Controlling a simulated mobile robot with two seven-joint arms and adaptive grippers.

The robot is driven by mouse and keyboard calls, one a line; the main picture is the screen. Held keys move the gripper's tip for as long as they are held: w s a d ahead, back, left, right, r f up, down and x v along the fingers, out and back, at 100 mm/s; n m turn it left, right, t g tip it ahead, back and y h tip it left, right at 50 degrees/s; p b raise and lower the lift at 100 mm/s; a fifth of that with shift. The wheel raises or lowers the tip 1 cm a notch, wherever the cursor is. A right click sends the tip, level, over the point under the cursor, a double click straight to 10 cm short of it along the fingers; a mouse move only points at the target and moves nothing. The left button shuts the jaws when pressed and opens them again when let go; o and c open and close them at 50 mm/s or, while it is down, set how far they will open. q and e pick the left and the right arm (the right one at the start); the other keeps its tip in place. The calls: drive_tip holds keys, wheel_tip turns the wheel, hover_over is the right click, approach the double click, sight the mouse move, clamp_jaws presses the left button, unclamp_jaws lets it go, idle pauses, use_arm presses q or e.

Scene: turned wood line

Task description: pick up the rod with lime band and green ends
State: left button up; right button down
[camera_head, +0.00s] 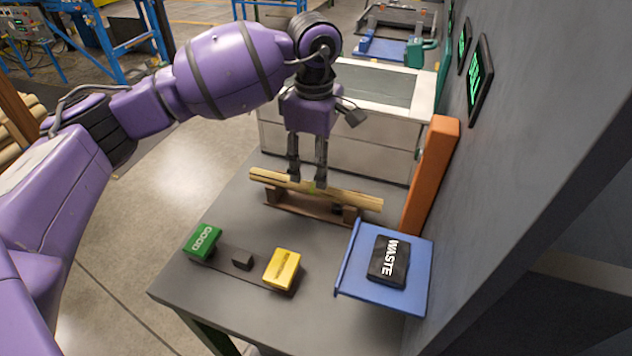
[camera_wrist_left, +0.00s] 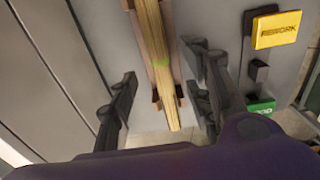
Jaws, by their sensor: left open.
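A light wooden rod with a lime band (camera_head: 313,187) lies on a low brown rack (camera_head: 290,208) on the grey table. In the left wrist view the rod (camera_wrist_left: 152,35) runs between my fingers, and its lime band shows near the middle. Green ends are not clear in either view. My left gripper (camera_head: 307,180) is above the rod, fingers pointing down. It is open, with one finger on each side of the rod in the wrist view (camera_wrist_left: 162,112), and a gap shows on both sides. My right gripper is not in view.
A green GOOD block (camera_head: 203,242), a small dark block (camera_head: 242,260) and a yellow block (camera_head: 282,268) stand at the table's front. A black WASTE block (camera_head: 389,261) sits on a blue tray (camera_head: 416,295) at right. An orange post (camera_head: 431,175) and grey wall bound the right side.

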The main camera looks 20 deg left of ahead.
sight(313, 184)
use_arm(q)
wheel_tip(313, 184, down, 5)
drive_tip(key=shift+r+p, duration=0.1)
drive_tip(key=shift+p, duration=0.3)
drive_tip(key=shift+a+f, duration=0.1)
drive_tip(key=shift+f, duration=0.45)
clamp_jaws()
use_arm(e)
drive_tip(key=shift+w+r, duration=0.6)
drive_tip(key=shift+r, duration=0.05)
